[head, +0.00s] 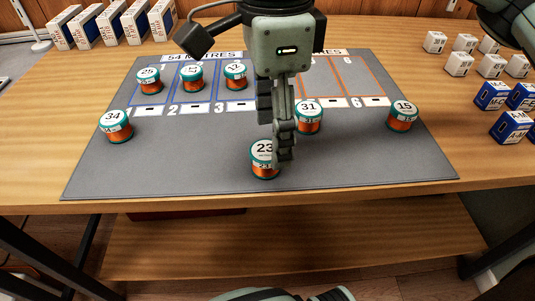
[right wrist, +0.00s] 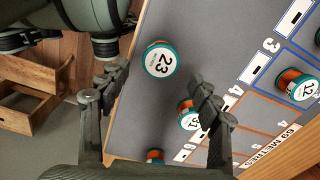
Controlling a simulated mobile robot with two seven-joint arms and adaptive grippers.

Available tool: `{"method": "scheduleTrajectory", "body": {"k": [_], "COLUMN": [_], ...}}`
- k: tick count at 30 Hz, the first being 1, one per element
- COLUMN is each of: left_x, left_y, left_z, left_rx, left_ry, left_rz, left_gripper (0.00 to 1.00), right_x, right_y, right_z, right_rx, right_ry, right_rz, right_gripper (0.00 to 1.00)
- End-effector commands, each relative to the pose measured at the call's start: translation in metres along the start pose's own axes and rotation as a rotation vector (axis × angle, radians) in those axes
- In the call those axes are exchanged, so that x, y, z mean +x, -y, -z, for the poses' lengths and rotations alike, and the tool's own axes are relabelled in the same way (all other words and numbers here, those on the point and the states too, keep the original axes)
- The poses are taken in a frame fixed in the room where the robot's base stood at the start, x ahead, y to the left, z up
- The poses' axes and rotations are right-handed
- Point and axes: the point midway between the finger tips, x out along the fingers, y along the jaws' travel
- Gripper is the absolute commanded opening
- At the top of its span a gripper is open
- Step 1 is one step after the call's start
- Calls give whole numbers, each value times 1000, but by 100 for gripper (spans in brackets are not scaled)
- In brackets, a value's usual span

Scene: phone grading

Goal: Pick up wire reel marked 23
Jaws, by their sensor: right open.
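The wire reel marked 23 (head: 263,158), orange wire with a teal rim and white label, stands upright near the mat's front edge. It also shows in the right wrist view (right wrist: 160,60). My right gripper (head: 284,145) hangs over the mat, its fingers seen nearly edge-on and covering the reel's right edge in the head view. In the right wrist view the fingers of this gripper (right wrist: 156,92) are wide apart with nothing held, and the reel lies beyond the gap between them. Whether a finger touches it I cannot tell. My left gripper is out of view.
Reel 31 (head: 309,117) stands just behind and right of the gripper. Reels 34 (head: 116,126) and 15 (head: 403,116) stand at the sides. Several reels sit in the blue-lined slots behind. The grey mat (head: 190,170) is clear left of reel 23. Small boxes (head: 459,64) stand right.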

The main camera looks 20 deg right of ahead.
Motion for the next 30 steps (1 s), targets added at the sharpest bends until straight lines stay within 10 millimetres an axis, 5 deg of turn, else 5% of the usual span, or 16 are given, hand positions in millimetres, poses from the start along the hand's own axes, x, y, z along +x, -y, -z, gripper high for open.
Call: {"method": "scheduleTrajectory", "body": {"k": [7, 17, 30], "left_x": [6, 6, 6], "left_y": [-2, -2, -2], "left_z": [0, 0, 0], "left_rx": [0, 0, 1], "left_ry": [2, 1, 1], "left_rz": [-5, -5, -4], "left_gripper": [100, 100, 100], "right_x": [36, 44, 43], "right_y": [-2, -1, -1], "right_z": [-6, -6, -7], "right_rx": [2, 3, 3], "right_ry": [-2, 1, 1], "right_rz": [-2, 1, 2], "right_gripper": [64, 64, 11]}}
